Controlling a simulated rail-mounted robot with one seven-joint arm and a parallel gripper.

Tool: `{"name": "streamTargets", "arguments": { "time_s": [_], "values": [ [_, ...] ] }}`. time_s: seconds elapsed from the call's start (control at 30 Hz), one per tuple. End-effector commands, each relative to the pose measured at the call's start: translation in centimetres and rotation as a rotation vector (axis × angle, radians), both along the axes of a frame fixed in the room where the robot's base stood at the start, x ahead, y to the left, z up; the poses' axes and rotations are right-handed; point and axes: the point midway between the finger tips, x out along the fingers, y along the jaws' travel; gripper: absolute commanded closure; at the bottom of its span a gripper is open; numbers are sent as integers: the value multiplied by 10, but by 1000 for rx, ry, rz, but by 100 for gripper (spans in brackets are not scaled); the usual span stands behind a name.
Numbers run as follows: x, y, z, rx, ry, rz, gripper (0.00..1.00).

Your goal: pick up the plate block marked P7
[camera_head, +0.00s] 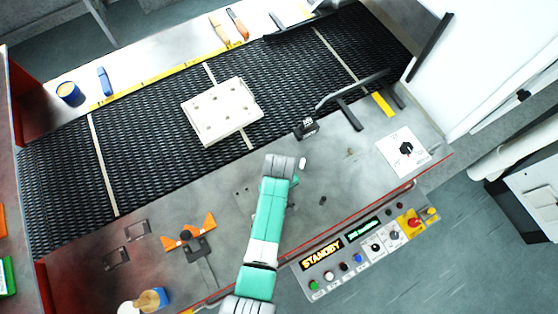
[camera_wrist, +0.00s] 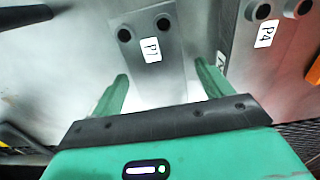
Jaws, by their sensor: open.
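In the wrist view, a grey metal plate block (camera_wrist: 157,72) with two dark round holes carries a white label that looks like P7. It lies ahead of my gripper (camera_wrist: 161,70), roughly between the lines of its two green fingers. The fingers are apart, with nothing held between them. I cannot tell how far above the block the fingertips are. In the head view, my wrist hides the fingers, over the grey bench in front of the belt. I cannot make out the P7 label there.
A second block marked P4 (camera_wrist: 262,60) lies close to the right finger, with another partly hidden label beside it. In the head view, a pale perforated plate (camera_head: 221,112) lies on the black mesh belt (camera_head: 150,165). An orange fixture (camera_head: 203,226) stands left of my arm, a control panel (camera_head: 370,247) right.

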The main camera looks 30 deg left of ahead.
Motion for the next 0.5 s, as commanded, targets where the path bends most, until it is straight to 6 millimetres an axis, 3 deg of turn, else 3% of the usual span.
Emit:
{"name": "streamTargets", "arguments": {
  "time_s": [0.27, 0.5],
  "values": [
    [0, 0, -7, 1, -1, 0, 22],
    [0, 0, -7, 0, 0, -1, 67]
  ]
}}
